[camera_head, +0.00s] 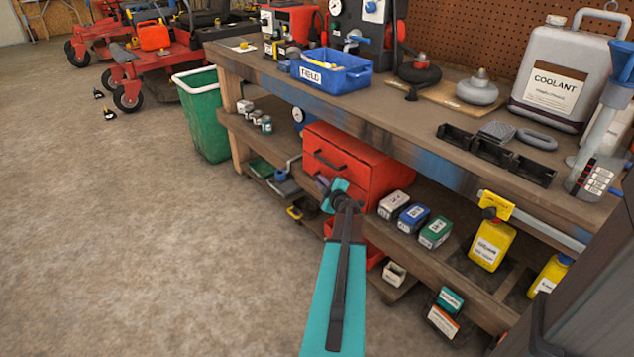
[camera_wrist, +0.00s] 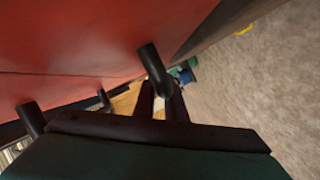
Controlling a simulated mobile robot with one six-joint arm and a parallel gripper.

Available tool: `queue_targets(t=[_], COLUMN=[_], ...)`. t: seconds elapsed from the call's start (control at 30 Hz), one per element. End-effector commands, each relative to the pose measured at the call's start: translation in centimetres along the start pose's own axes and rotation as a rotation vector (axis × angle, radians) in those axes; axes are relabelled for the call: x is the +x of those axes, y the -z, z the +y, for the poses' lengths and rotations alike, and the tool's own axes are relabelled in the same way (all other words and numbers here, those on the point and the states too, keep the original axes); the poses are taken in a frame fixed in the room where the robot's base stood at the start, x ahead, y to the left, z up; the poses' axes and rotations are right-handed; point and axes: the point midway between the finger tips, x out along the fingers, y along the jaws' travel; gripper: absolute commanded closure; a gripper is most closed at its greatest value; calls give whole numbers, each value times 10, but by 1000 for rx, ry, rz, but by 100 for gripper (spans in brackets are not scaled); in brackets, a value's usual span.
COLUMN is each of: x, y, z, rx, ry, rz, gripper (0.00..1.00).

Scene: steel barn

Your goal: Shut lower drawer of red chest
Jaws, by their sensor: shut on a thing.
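The red chest (camera_head: 372,163) stands under the workbench. Its upper drawer front carries a dark handle (camera_head: 328,161) and looks flush with the chest. Lower red parts (camera_head: 372,256) show beside and below my arm and appear to be the lower drawer standing out. My arm hides most of it, so how far it is out cannot be told. My gripper (camera_head: 345,200) is in front of the chest, shut on a dark handle. In the wrist view the red front (camera_wrist: 75,45) fills the upper left, and the dark handle (camera_wrist: 152,68) is at my fingers (camera_wrist: 160,103).
The wooden workbench (camera_head: 420,135) overhangs the chest. Small labelled boxes (camera_head: 412,217) stand on the shelf right of it, with yellow bottles (camera_head: 490,245) farther right. A green bin (camera_head: 203,118) stands at the bench's left end.

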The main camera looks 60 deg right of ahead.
Motion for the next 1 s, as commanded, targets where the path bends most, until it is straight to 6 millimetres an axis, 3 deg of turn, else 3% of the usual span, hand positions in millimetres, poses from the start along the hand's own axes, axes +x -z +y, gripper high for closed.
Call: queue_targets(t=[0.43,0.47,0.5,1.0], x=[2,2,2,-9], y=[-8,-8,-8,-6], z=[6,6,6,5], rx=[-2,-2,-2,0], ry=[-4,-4,-4,-2], rz=[-5,-5,-5,-3], gripper=[100,84,81,81])
